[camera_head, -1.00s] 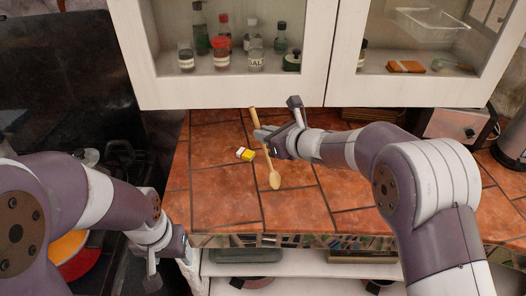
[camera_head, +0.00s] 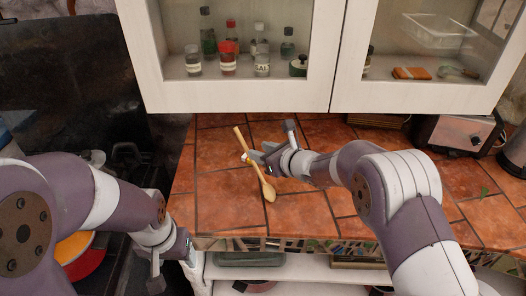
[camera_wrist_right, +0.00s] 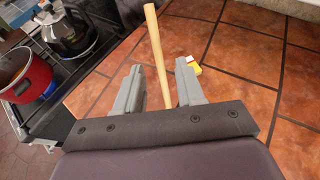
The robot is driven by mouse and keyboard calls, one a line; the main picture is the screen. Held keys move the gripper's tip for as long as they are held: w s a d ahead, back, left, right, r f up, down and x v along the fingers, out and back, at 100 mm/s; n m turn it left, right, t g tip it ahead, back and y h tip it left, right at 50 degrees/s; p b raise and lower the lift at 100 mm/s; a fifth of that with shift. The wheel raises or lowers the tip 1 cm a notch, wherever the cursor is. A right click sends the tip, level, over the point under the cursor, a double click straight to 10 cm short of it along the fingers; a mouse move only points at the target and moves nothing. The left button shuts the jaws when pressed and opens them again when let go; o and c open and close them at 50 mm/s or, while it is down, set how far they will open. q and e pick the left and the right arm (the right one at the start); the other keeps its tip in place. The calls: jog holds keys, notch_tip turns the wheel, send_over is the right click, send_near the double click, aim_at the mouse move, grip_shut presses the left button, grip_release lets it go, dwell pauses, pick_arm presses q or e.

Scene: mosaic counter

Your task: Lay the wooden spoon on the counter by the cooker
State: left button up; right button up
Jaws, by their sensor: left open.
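The wooden spoon (camera_head: 268,190) appears to lie on the tiled counter (camera_head: 225,205), bowl toward the front edge and handle pointing back and slightly left. My right gripper (camera_head: 255,160) is at the middle of the handle. In the right wrist view the handle (camera_wrist_right: 154,45) runs between the fingers (camera_wrist_right: 160,85), with gaps on both sides, so the gripper looks open around it. The black cooker (camera_head: 125,165) is left of the counter; it also shows in the right wrist view (camera_wrist_right: 88,50). My left gripper (camera_head: 172,262) is open and empty, low by the counter's front left corner.
A small yellow-and-white item (camera_head: 246,157) sits beside the handle, partly hidden. A red pot (camera_head: 82,262) is on the cooker, and a kettle (camera_wrist_right: 68,30) stands behind it. A toaster (camera_head: 455,133) is at the back right. A glass-fronted cabinet (camera_head: 240,95) hangs above. Counter left of the spoon is clear.

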jog(key=b+v, duration=0.1)
jog(key=v, duration=1.1)
jog(key=s+d+f+n+g+h, duration=0.1)
jog(key=s+f+n+g, duration=0.25)
jog(key=s+n, duration=0.3)
jog(key=s+d+f+n+g+h, duration=0.1)
jog(key=s+f+n+g+h, duration=0.15)
jog(key=s+n+g, duration=0.35)
jog(key=s+d+f+n+h, duration=0.2)
jog(key=s+d+n+h, duration=0.3)
jog(key=n, duration=1)
jog(key=s+d, duration=0.2)
jog(key=d, duration=0.1)
jog(key=shift+s+d+f+t, duration=0.25)
jog(key=shift+d+f+t, duration=0.1)
jog(key=shift+d, duration=0.05)
